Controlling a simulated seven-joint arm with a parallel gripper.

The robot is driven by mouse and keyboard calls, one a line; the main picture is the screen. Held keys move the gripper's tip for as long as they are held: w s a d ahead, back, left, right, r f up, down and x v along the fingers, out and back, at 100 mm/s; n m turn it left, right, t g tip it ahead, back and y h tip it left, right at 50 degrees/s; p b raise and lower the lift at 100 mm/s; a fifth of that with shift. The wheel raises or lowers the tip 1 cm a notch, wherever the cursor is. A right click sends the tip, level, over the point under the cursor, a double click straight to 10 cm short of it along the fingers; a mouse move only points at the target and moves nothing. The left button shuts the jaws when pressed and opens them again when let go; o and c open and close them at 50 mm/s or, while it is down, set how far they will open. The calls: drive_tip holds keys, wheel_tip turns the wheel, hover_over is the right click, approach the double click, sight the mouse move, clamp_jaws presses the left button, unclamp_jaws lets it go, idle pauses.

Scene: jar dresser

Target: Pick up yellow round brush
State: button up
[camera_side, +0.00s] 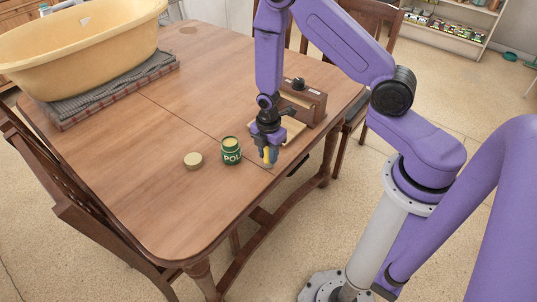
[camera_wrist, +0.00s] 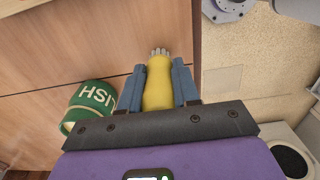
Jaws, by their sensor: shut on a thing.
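The yellow round brush (camera_wrist: 158,85) is between the two blue-grey fingers of my gripper (camera_wrist: 158,90) in the wrist view. Its pale bristle tip points away from the gripper, near the table edge. In the side view my gripper (camera_side: 268,150) is shut on the brush, and part of the yellow brush (camera_side: 267,156) shows between the fingers, low at the table's edge. I cannot tell whether the brush touches the table.
A green polish jar (camera_side: 231,152) stands just left of my gripper, with a round lid (camera_side: 193,161) beside it. A wooden box (camera_side: 303,102) stands behind my gripper. A large yellow tub (camera_side: 80,45) sits on a mat (camera_side: 115,85) at the far left. The middle of the table (camera_side: 150,125) is clear.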

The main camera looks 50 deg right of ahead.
drive_tip(key=shift+r, duration=0.55)
drive_tip(key=shift+s+r, duration=5.75)
drive_tip(key=shift+s, duration=1.1)
drive_tip(key=w+a, duration=0.2)
drive_tip(key=w, duration=1.1)
drive_tip(key=w+a, duration=0.3)
drive_tip(key=w, duration=0.9)
drive_tip(key=shift+d+f, duration=0.15)
drive_tip(key=shift+f, duration=2.3)
drive_tip(key=shift+f, duration=0.65)
wheel_tip(320, 180, up, 7)
